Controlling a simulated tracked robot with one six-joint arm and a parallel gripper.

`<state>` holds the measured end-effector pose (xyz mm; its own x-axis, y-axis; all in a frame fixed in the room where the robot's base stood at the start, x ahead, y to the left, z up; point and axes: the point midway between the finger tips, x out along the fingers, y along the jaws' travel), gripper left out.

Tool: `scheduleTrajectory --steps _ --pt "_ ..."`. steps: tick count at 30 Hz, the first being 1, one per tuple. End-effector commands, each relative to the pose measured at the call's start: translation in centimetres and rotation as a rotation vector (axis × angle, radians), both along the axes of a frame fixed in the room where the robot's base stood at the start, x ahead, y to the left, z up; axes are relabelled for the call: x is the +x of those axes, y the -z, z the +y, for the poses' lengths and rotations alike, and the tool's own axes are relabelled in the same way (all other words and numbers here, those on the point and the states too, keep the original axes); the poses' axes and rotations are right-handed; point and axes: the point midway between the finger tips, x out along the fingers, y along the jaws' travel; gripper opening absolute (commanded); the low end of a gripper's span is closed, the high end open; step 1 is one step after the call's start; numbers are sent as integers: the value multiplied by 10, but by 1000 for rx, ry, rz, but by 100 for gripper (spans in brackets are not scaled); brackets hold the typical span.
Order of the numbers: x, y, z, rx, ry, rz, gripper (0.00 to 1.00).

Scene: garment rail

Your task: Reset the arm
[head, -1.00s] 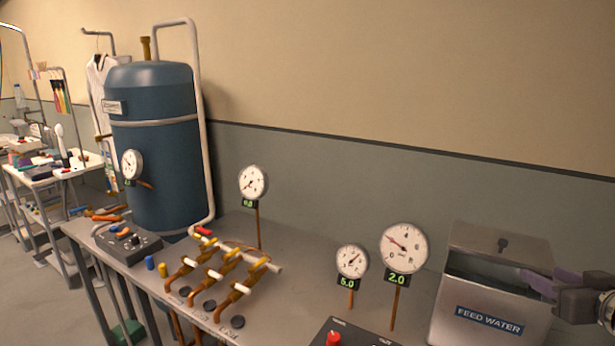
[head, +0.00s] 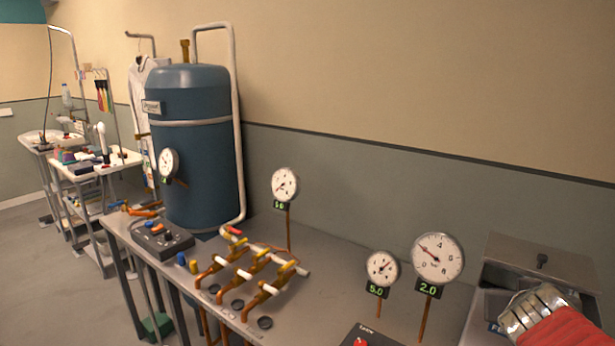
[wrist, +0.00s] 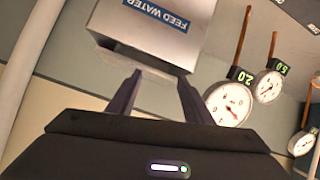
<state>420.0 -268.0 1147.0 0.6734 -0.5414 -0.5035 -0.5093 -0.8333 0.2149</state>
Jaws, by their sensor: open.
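My gripper (wrist: 157,88) is open and empty in the wrist view, its two dark fingers apart. The grey FEED WATER box (wrist: 165,22) appears upside down just beyond the fingertips, with a visible gap between the fingers; I cannot tell whether they touch it. In the head view my arm, with a red sleeve and a silver ribbed part, covers much of the box (head: 545,262) at the lower right. My fingers do not show clearly there.
Dial gauges (head: 438,258) (head: 383,269) stand on thin stems left of the box. Brown valve pipes (head: 250,280), a switch box (head: 163,240) and a tall blue boiler (head: 197,150) stand farther left on the bench. White carts (head: 95,165) stand beyond. The wall behind is bare.

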Motion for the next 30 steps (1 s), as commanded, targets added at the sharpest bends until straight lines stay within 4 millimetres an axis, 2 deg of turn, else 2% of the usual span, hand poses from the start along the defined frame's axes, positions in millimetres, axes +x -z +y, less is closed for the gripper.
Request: scheduleTrajectory --steps 1,5,11,18,21,25,30 --pt "-2 0 15 10 -6 14 46" --pt "-15 8 52 49 -26 75 46" --pt "-41 26 119 137 -111 192 46" --pt "-86 50 212 267 -313 358 46" --pt "-105 57 245 312 -403 416 46" --pt "-120 62 265 347 -466 456 46" --pt "-122 63 268 353 -479 465 46"
